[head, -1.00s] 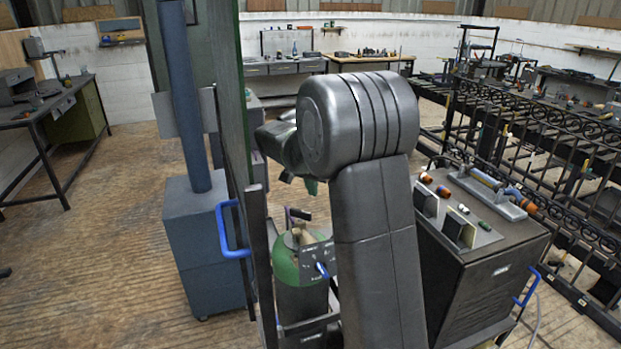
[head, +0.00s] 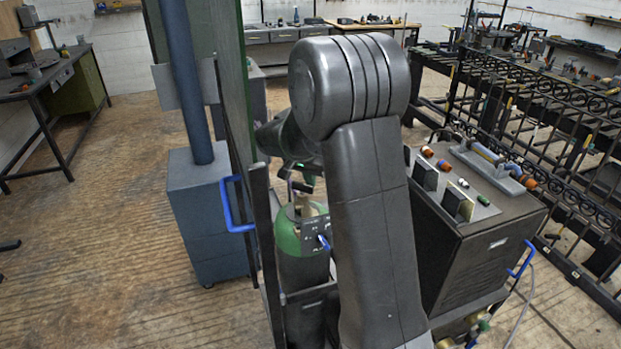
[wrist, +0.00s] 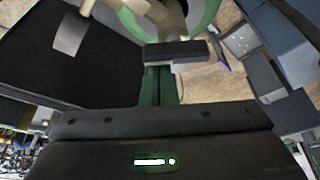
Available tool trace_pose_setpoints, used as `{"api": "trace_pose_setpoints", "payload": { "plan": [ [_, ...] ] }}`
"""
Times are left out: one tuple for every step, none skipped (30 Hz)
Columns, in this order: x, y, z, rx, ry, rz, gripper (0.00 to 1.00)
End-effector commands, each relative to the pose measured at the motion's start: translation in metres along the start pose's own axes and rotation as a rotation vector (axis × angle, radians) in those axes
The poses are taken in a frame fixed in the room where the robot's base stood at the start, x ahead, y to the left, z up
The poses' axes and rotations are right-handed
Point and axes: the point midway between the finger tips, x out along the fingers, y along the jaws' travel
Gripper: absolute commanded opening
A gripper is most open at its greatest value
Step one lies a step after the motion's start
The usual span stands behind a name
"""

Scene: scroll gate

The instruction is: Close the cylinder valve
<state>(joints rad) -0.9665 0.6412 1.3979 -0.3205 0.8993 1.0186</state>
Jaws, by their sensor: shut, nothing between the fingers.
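The gas cylinder (head: 287,240) has a green shoulder and a dark body, and stands upright behind my arm in the head view. Its pale brass valve (head: 309,209) is at the top, partly hidden by my arm and a grey plate. In the wrist view the brass valve (wrist: 172,18) is at the top edge, with the green cylinder shoulder (wrist: 207,12) around it. My gripper (wrist: 177,54) is shut and empty, its dark tips just below the valve in that view. In the head view my gripper (head: 303,186) is above the cylinder top. I cannot tell whether it touches the valve.
A dark machine cabinet (head: 480,250) with knobs and a blue handle stands right of my arm. A tall green panel (head: 233,90) and a blue-grey post on a box (head: 205,215) stand close on the left. The wooden floor (head: 110,250) further left is mostly clear.

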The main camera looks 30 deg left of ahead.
Motion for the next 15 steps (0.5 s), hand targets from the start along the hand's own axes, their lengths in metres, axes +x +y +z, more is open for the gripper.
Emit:
{"api": "trace_pose_setpoints", "payload": {
  "plan": [
    [0.0004,-0.0001,0.0001,0.003,0.0,0.001,0.0],
    [0.0005,-0.0001,0.0002,0.006,0.0,0.002,0.0],
    [0.0008,-0.0001,0.0004,0.012,0.0,0.004,0.0],
    [0.001,-0.0001,0.0006,0.02,0.001,0.006,0.0],
    [0.0012,0.0,0.0009,0.028,0.0,0.009,0.0],
    [0.0011,0.0002,0.001,0.037,0.0,0.013,0.0],
    [0.0008,0.0003,0.0011,0.043,0.0,0.015,0.0],
    [0.0005,0.0004,0.001,0.047,0.0,0.016,0.0],
    [0.0003,0.0004,0.001,0.052,0.0,0.017,0.0],
    [0.0003,0.0004,0.0011,0.055,0.0,0.019,0.0],
    [0.0003,0.0005,0.0011,0.059,0.0,0.02,0.0],
    [0.0003,0.0005,0.0012,0.064,0.0,0.022,0.0],
    [0.0003,0.0006,0.0013,0.068,0.0,0.023,0.0],
    [0.0003,0.0007,0.0015,0.073,0.0,0.025,0.0],
    [0.0003,0.0008,0.0016,0.079,0.0,0.028,0.0]
  ]
}}
